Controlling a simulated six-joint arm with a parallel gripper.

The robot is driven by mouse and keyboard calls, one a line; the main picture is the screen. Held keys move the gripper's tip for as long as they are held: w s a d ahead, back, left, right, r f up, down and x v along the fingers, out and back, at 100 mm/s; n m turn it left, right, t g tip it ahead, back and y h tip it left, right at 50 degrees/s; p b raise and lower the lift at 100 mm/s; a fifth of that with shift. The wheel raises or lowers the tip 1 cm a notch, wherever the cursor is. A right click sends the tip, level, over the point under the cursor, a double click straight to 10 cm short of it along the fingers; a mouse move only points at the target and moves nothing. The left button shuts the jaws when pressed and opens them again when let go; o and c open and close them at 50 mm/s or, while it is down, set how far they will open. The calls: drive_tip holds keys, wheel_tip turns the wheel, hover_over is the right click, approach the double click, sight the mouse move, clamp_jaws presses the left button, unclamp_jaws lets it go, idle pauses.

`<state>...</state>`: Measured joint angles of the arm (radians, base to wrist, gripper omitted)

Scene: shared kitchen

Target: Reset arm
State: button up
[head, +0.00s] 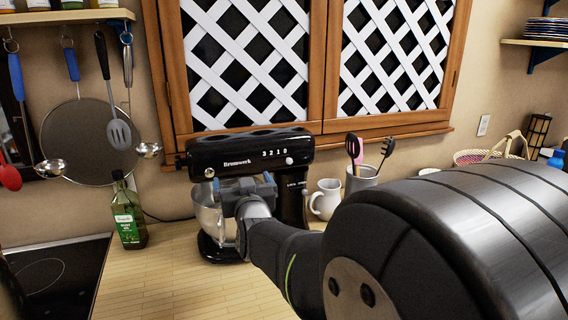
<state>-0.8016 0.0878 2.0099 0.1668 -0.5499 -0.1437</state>
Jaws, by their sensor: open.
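My gripper (243,187) is at the front of the black stand mixer (246,148), by its steel bowl (207,214). Blue-tipped fingers show on either side of the gripper, spread apart. I see nothing held between them. My arm reaches in from the right and hides part of the mixer's base and bowl. I cannot tell whether the gripper touches the mixer.
A green bottle (128,212) stands left of the mixer, near the black cooktop (55,275). A white mug (325,198) and a utensil crock (361,180) stand to its right. Ladles and a spatula (119,131) hang on the left wall. The front counter (165,285) is clear.

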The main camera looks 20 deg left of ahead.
drive_tip(key=v, duration=0.9)
drive_tip(key=shift+s+d, duration=0.2)
drive_tip(key=shift+s, duration=0.05)
drive_tip(key=x, duration=0.6)
drive_tip(key=shift+w+a, duration=0.2)
drive_tip(key=shift+w, duration=0.05)
idle(0.5)
drive_tip(key=shift+w+a, duration=0.1)
drive_tip(key=v, duration=0.7)
drive_tip(key=w+f+n+t, duration=0.1)
drive_tip(key=w+f, duration=0.1)
drive_tip(key=w, duration=0.6)
drive_tip(key=w+d+f+n+t+y, duration=0.1)
drive_tip(key=w+f+n, duration=0.1)
drive_tip(key=w, duration=0.7)
drive_tip(key=shift+w+d+f+y, duration=0.2)
drive_tip(key=shift+d+y, duration=0.1)
idle(2.0)
